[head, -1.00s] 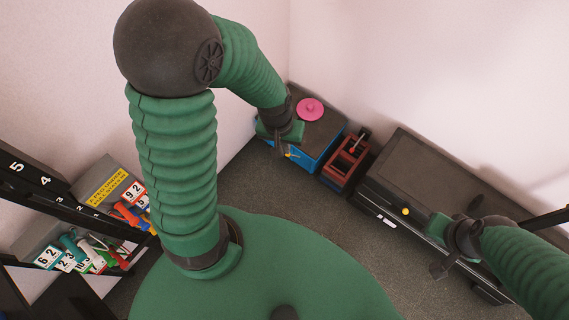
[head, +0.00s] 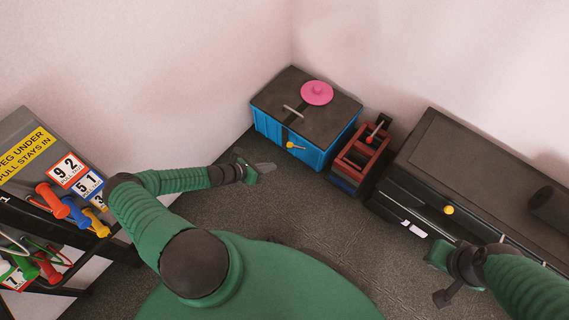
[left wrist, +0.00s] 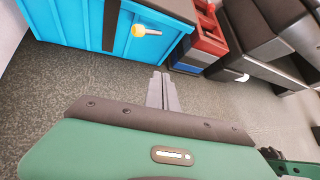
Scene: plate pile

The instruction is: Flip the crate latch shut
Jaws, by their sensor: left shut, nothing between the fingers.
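The blue crate (head: 270,128) stands on the floor by the back corner, its dark lid (head: 325,112) down. A dark strap runs down its front. In the left wrist view the latch knob (left wrist: 138,31) is near the top, above the fingers. My left gripper (head: 264,168) is shut and empty, in front of and below the latch, apart from the crate. Its fingers (left wrist: 161,90) point toward the crate. My right gripper (head: 438,276) is at the right; its jaw opening is unclear.
A pink disc (head: 317,93) and a grey handle (head: 292,111) are on the lid. A red rack (head: 358,160) and a dark cabinet (head: 460,160) stand to the right. A peg shelf (head: 30,140) is at the left. Floor (head: 260,210) before the crate is clear.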

